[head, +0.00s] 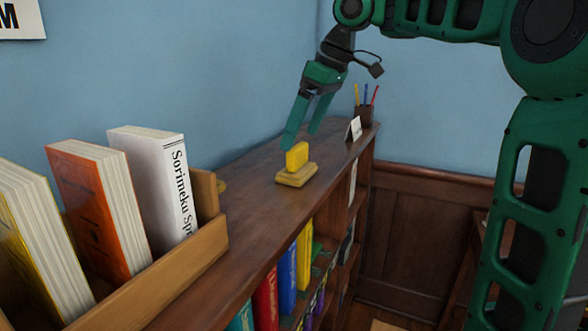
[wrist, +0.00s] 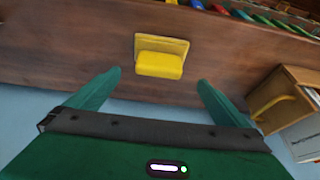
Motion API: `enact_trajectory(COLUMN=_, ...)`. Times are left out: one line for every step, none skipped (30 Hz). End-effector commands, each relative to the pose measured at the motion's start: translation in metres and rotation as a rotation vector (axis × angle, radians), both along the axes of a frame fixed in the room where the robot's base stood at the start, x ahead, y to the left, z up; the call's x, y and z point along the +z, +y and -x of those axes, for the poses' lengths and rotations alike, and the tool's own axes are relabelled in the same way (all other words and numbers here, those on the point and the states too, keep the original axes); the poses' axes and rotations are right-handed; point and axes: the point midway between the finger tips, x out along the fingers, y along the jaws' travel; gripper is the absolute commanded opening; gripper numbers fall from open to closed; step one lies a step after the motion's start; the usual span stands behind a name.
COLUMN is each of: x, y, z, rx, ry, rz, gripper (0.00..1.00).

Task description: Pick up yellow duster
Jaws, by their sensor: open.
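The yellow duster (head: 297,165) is a small yellow block on a flat yellowish base, on top of the wooden bookcase (head: 240,190). In the wrist view the duster (wrist: 160,62) lies ahead of the fingertips, roughly centred between them. My gripper (head: 305,130) points down just above and behind the duster in the head view. Its two green fingers are apart with nothing between them, and they also show in the wrist view (wrist: 160,78). The fingers do not appear to touch the duster.
A wooden book holder (head: 170,268) with several books stands at the left on the bookcase top. A white card (head: 353,129) and a pencil cup (head: 364,114) stand at the far end. A blue wall runs behind. Books fill the shelves below. Bare top surrounds the duster.

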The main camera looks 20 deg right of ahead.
Motion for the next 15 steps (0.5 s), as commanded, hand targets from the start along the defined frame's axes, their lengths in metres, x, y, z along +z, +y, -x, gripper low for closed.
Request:
enact_trajectory(x=-0.005, y=0.001, z=0.0, rx=-0.001, ry=0.002, rz=0.0, gripper=1.0)
enact_trajectory(x=-0.008, y=0.002, z=-0.001, rx=-0.002, ry=0.003, rz=0.002, gripper=1.0)
enact_trajectory(x=-0.013, y=0.003, z=-0.002, rx=-0.002, ry=0.003, rz=0.002, gripper=1.0)
enact_trajectory(x=-0.016, y=0.004, z=-0.003, rx=-0.002, ry=0.003, rz=0.002, gripper=1.0)
enact_trajectory(x=-0.02, y=0.005, z=-0.004, rx=-0.002, ry=0.003, rz=0.0, gripper=1.0)
enact_trajectory(x=-0.023, y=0.006, z=-0.006, rx=-0.002, ry=0.001, rz=0.0, gripper=1.0)
enact_trajectory(x=-0.026, y=0.006, z=-0.006, rx=-0.003, ry=0.002, rz=0.001, gripper=1.0)
enact_trajectory(x=-0.028, y=0.007, z=-0.007, rx=-0.002, ry=0.002, rz=0.001, gripper=1.0)
enact_trajectory(x=-0.03, y=0.007, z=-0.008, rx=-0.003, ry=0.002, rz=0.002, gripper=1.0)
enact_trajectory(x=-0.032, y=0.008, z=-0.008, rx=-0.002, ry=0.001, rz=0.003, gripper=1.0)
enact_trajectory(x=-0.033, y=0.008, z=-0.008, rx=-0.003, ry=0.001, rz=0.003, gripper=1.0)
enact_trajectory(x=-0.034, y=0.008, z=-0.009, rx=-0.003, ry=0.001, rz=0.004, gripper=1.0)
enact_trajectory(x=-0.035, y=0.008, z=-0.009, rx=-0.003, ry=0.001, rz=0.004, gripper=1.0)
enact_trajectory(x=-0.036, y=0.008, z=-0.01, rx=-0.003, ry=0.001, rz=0.003, gripper=1.0)
enact_trajectory(x=-0.039, y=0.009, z=-0.011, rx=-0.003, ry=0.001, rz=0.003, gripper=1.0)
